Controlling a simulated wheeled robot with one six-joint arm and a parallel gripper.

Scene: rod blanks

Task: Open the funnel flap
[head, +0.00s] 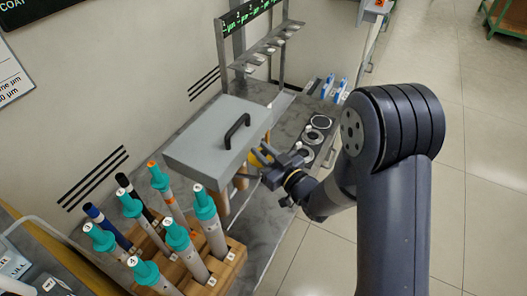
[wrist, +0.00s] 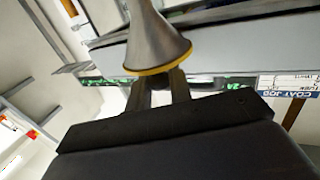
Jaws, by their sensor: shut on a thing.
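A grey metal funnel (wrist: 155,40) with a yellow rim fills the top middle of the wrist view. My gripper (wrist: 165,88) is at this rim, its fingers shut on a small dark part just under it. This part seems to belong to the funnel flap, but its shape is mostly hidden by the fingers. In the head view my gripper (head: 268,160) is at the right side of a grey box (head: 205,150) with a black handle (head: 237,130) on top. A yellow bit (head: 261,156) shows at the fingertips. Whether the flap is open cannot be told.
A wooden rack (head: 225,268) with several teal-capped rods stands at the front left of the grey bench. A metal stand (head: 222,50) with a green-lettered display is behind the box. Dark round holders (head: 316,136) lie right of my gripper.

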